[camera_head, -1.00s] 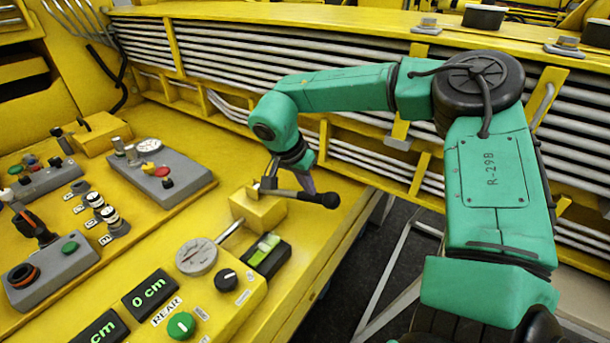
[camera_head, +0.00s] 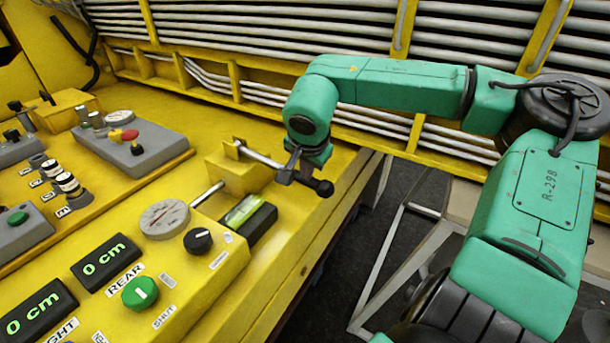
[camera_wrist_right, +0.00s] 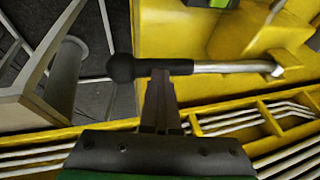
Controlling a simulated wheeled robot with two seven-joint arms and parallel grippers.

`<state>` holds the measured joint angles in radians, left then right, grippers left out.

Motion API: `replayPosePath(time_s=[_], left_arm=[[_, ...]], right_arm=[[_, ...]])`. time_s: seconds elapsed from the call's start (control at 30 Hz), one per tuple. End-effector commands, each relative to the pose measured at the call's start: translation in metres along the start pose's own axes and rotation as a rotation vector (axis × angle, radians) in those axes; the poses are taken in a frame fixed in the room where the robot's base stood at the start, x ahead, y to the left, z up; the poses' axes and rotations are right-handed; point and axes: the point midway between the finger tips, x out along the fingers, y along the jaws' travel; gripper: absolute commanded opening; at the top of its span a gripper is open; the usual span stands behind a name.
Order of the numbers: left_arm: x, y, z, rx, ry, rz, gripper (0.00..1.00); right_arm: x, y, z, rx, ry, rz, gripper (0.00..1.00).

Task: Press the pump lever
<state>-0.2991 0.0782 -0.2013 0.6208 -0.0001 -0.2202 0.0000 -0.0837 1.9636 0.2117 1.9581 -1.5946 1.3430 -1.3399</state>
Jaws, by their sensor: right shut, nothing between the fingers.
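The pump lever is a silver rod (camera_head: 262,157) with a black knobbed handle (camera_head: 324,188), sticking out from a yellow block (camera_head: 238,172) at the panel's right edge. My right gripper (camera_head: 297,172) is shut and empty, pointing down at the handle. In the right wrist view the closed fingertips (camera_wrist_right: 160,73) overlap the black grip of the lever (camera_wrist_right: 122,68), near its knob. They look to be touching it or just over it. The fingers cross the grip rather than clasp it. My left gripper is not in view.
A round gauge (camera_head: 164,218), a black knob (camera_head: 198,240) and a green knob (camera_head: 140,292) sit on the panel near the block. Displays (camera_head: 106,262) read 0 cm. Yellow framework with silver pipes (camera_head: 270,60) stands behind. Dark floor lies right of the panel.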

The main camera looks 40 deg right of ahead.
Motion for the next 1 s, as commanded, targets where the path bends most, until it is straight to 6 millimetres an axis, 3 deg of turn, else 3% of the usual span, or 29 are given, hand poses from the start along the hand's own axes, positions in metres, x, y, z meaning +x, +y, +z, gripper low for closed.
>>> replayPosePath(time_s=[0.03,0.33,0.47,0.67,0.73,1.0], left_arm=[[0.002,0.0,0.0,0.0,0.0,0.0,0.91],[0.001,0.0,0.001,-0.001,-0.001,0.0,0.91],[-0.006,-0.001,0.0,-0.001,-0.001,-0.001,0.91],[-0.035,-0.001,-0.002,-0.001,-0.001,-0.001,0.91],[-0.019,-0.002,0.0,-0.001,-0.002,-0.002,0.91],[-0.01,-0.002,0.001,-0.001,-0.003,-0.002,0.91]], right_arm=[[0.007,0.006,0.005,-0.003,-0.013,0.022,0.0],[0.007,0.008,0.007,-0.006,-0.02,0.031,0.0],[-0.003,0.006,0.005,-0.006,-0.019,0.029,0.0],[-0.047,-0.006,-0.01,0.0,-0.005,0.01,0.0],[-0.056,-0.004,-0.007,0.003,-0.001,0.003,0.0],[-0.12,-0.001,-0.009,0.003,0.002,0.003,0.0]])
